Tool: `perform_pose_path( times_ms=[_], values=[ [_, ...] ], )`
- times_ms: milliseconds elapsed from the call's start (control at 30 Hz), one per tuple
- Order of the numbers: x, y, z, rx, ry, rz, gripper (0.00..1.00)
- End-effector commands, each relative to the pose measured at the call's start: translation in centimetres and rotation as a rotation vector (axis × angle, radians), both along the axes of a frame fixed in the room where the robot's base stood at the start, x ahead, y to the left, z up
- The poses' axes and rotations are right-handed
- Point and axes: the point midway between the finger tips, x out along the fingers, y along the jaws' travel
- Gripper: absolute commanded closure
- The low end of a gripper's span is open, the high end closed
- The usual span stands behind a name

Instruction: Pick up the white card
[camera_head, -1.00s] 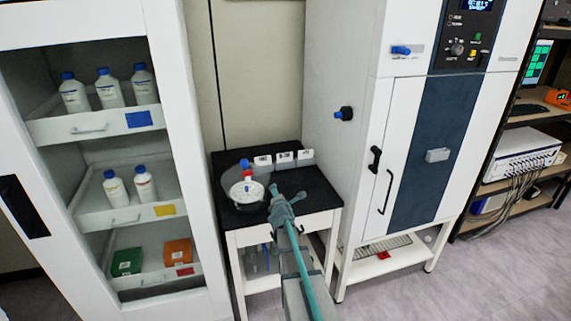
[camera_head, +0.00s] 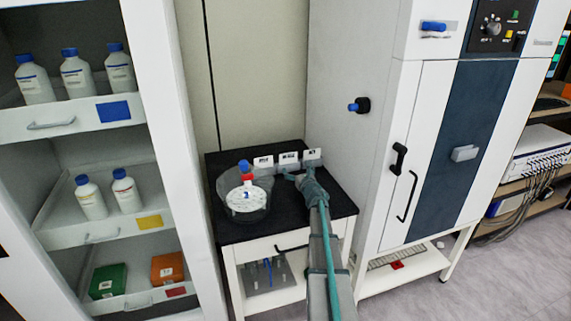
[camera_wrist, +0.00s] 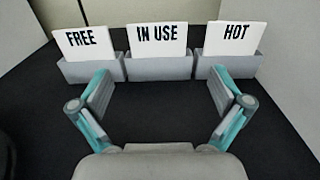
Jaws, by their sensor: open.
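Three white cards stand upright in grey holders at the back of a black-topped table. In the wrist view they read FREE (camera_wrist: 88,40), IN USE (camera_wrist: 158,37) and HOT (camera_wrist: 235,38), from left to right. They also show small in the head view, as the FREE card (camera_head: 263,161), the IN USE card (camera_head: 288,158) and the HOT card (camera_head: 312,154). My gripper (camera_wrist: 160,92) is open and empty, above the table in front of the holders. The IN USE card is centred beyond its two fingers. No card is touched.
The black table (camera_head: 231,232) carries a round clear vessel (camera_head: 245,198) with a white top and red and blue fittings, left of my gripper. A white freeze dryer (camera_head: 345,60) stands right, an open shelf cabinet (camera_head: 175,130) left.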

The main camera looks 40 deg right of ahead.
Motion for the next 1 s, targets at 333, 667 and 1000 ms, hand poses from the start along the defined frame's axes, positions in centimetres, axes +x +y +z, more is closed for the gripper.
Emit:
perform_pose_path(
  times_ms=[333,667,1000],
  values=[
    [4.5,-1.4,0.2,0.000,-0.001,0.002,0.00],
    [6.7,-2.0,0.2,0.001,0.000,0.000,0.00],
    [10.3,-2.9,0.1,0.000,0.000,0.000,0.00]
  ],
)
